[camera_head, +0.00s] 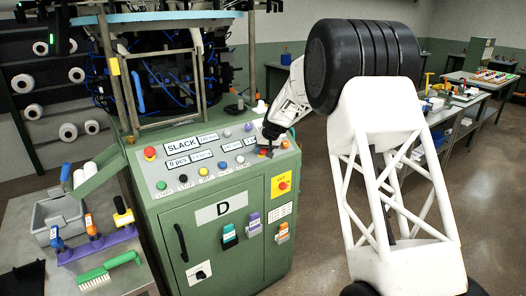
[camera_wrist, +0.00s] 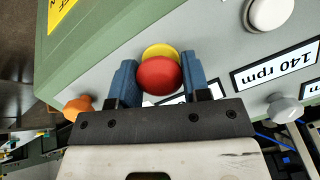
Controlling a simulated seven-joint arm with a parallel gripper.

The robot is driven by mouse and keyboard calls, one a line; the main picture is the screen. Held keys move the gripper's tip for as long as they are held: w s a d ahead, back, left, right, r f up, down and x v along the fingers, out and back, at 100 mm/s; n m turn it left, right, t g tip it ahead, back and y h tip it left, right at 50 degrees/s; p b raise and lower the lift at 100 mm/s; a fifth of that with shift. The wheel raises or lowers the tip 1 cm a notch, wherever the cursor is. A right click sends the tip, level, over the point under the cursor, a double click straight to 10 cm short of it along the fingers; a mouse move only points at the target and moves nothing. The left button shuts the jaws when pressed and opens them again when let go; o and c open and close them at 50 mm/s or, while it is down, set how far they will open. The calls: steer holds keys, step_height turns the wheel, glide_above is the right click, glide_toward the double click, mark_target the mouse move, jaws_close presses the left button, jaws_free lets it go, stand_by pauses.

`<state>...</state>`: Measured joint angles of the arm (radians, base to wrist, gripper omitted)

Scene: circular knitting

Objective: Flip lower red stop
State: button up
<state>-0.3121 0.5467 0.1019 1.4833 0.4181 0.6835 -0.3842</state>
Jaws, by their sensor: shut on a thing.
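A red mushroom stop button (camera_wrist: 160,76) on a yellow base (camera_wrist: 160,50) sits on the sloped panel, between the two blue fingers of my gripper (camera_wrist: 159,82) in the wrist view. The gripper is shut on it, one finger on each side. In the head view my gripper (camera_head: 268,146) is low over the right end of the panel and mostly hides this button. Another red stop button (camera_head: 150,152) is at the panel's left end. A red switch on a yellow plate (camera_head: 283,185) is on the cabinet front, below the gripper.
An orange knob (camera_wrist: 80,106), a grey knob (camera_wrist: 284,108) and a white knob (camera_wrist: 268,13) stand near the gripper. A row of coloured buttons (camera_head: 204,171) lies along the panel's front. The knitting machine's frame (camera_head: 193,70) rises behind. A side table (camera_head: 110,265) holds tools and a bin.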

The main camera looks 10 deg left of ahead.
steer(key=shift+s+d+r, duration=0.25)
steer(key=shift+r, duration=0.25)
steer(key=o, duration=1.3)
steer(key=shift+r, duration=0.15)
steer(key=v, duration=0.7)
steer(key=shift+d+r, duration=0.15)
steer(key=shift+r, duration=0.15)
steer(key=shift+s, duration=0.1)
